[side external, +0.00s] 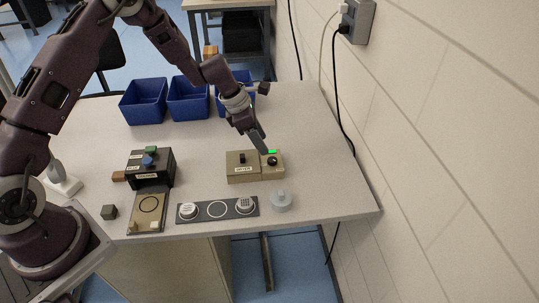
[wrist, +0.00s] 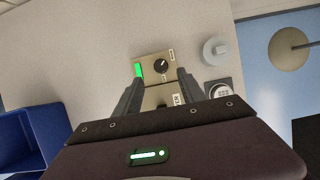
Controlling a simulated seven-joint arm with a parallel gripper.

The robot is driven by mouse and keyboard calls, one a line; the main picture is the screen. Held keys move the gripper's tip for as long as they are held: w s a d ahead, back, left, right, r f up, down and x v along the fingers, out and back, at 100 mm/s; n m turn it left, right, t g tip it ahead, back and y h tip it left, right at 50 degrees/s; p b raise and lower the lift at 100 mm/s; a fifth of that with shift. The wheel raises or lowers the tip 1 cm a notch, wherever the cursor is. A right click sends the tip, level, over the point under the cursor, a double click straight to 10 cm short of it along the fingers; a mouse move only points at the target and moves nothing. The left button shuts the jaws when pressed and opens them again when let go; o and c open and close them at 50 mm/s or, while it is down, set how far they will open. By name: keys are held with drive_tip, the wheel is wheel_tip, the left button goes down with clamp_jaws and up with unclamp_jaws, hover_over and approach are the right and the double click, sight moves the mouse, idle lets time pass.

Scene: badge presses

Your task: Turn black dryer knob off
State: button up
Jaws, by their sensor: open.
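The black dryer knob (side external: 272,161) sits on the right part of a beige dryer box (side external: 242,169), below a lit green indicator (side external: 271,152). In the wrist view the knob (wrist: 161,66) has a pale pointer mark, and the green light (wrist: 138,70) is to its left. A black switch (side external: 242,158) stands on the box's left part. My gripper (side external: 262,148) is just above and behind the box in the side view. In the wrist view its two fingers (wrist: 156,78) are apart, with the knob showing between and beyond their tips. Contact with the knob does not show.
A grey round object (side external: 281,201) stands just in front of the box. A dark strip (side external: 218,209) with round badges lies near the table's front edge. A black press (side external: 151,167) stands left, and blue bins (side external: 144,102) at the back. A wall (side external: 440,150) bounds the right.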

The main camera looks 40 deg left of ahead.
sight(272, 159)
drive_tip(key=x, duration=0.7)
clamp_jaws()
